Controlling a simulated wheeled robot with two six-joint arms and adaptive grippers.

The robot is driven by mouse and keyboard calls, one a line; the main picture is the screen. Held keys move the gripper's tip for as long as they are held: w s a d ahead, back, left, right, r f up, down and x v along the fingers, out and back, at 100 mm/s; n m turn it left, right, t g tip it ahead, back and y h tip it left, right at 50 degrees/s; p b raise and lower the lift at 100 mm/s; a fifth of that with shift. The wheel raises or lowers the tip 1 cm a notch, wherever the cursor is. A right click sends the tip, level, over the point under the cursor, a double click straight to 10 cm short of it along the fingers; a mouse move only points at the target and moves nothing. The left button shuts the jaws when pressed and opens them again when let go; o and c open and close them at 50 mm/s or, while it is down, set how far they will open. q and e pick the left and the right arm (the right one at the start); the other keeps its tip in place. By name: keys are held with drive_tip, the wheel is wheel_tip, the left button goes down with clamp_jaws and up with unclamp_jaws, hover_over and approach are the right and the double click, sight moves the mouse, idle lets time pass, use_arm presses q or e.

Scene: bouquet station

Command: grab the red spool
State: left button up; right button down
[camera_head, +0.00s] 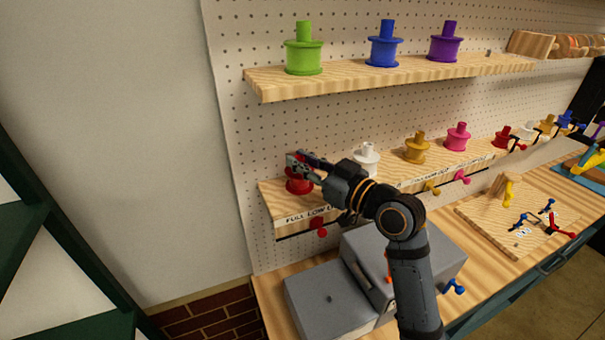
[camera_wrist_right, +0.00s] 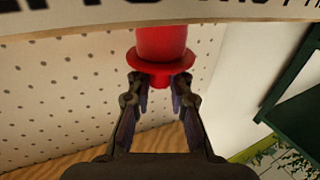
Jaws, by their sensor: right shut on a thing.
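The red spool (camera_head: 297,187) stands at the left end of the lower wooden shelf (camera_head: 290,208). My right gripper (camera_head: 299,164) reaches in from the right and is shut on the top of the spool, hiding part of it. In the right wrist view the red spool (camera_wrist_right: 162,44) shows its body and flange, with its narrow end between the two fingers of the right gripper (camera_wrist_right: 160,98). I cannot tell any gap between the spool and the shelf. My left gripper is not in view.
A white spool (camera_head: 365,158) is close behind my right wrist, with gold and pink spools farther right. Green, blue and purple spools stand on the upper shelf (camera_head: 380,77). A grey box (camera_head: 330,305) sits below. A red knob (camera_head: 318,226) sticks out under the lower shelf.

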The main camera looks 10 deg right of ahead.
drive_tip(key=shift+f, duration=0.2)
drive_tip(key=shift+b, duration=0.35)
wheel_tip(320, 180, up, 7)
drive_tip(key=shift+s+d+f+b, duration=0.1)
drive_tip(key=shift+s+b, duration=0.05)
drive_tip(key=shift+b, duration=0.7)
use_arm(q)
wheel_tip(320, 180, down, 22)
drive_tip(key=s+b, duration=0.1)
drive_tip(key=b, duration=1.8)
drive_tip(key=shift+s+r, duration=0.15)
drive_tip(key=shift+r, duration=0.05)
use_arm(e)
drive_tip(key=s+d, duration=0.2)
drive_tip(key=s, duration=0.7)
drive_tip(key=s+d, duration=0.1)
drive_tip(key=s, duration=0.9)
drive_tip(key=shift+s+d+r, duration=0.15)
drive_tip(key=shift+d+r, duration=0.05)
drive_tip(key=shift+d, duration=0.2)
